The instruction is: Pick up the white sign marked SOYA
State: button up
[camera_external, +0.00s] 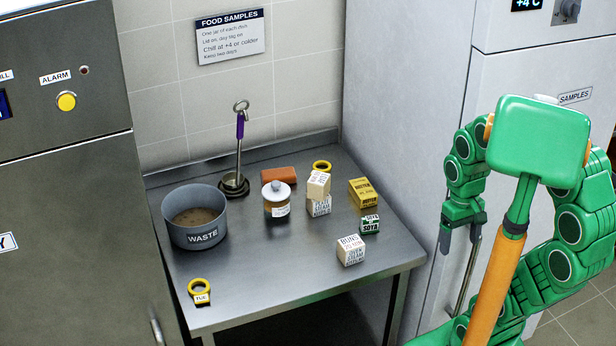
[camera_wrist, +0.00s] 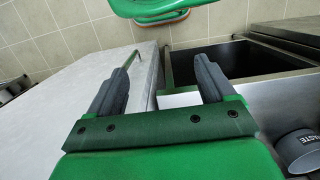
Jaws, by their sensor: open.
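A small block marked SOYA (camera_external: 370,224) sits on the steel counter (camera_external: 290,290), near its right edge in the external view. It has white and dark green faces, and its small lettering is only partly readable. I cannot make it out in the wrist view. My gripper (camera_external: 460,232) is to the right of the counter, in front of the tall grey cabinet, with its fingers pointing down. In the wrist view its two dark fingers (camera_wrist: 164,80) are spread apart with nothing held between them.
Close to the SOYA block are a yellow box (camera_external: 360,193), a white block (camera_external: 350,250) and two stacked blocks (camera_external: 319,204).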

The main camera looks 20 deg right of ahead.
jog(key=w+a+f+m+t, duration=0.1)
jog(key=w+f, duration=0.1)
jog(key=w, duration=0.7)
jog(key=w+a+f, duration=0.1)
jog(key=w+f, duration=0.1)
jog(key=w, duration=0.8)
jog(key=m, duration=0.1)
send_over(370, 217)
jog(key=shift+t, duration=0.4)
jog(key=f, duration=0.7)
jog(key=shift+s+f, duration=0.15)
jog(key=shift+s, duration=0.25)
jog(key=shift+w+a+f, duration=0.2)
jog(key=shift+w+f, duration=0.15)
jog(key=shift+d+f, duration=0.15)
jog(key=shift+f, duration=3.7)
jog(key=shift+c, duration=0.2)
jog(key=c, duration=1)
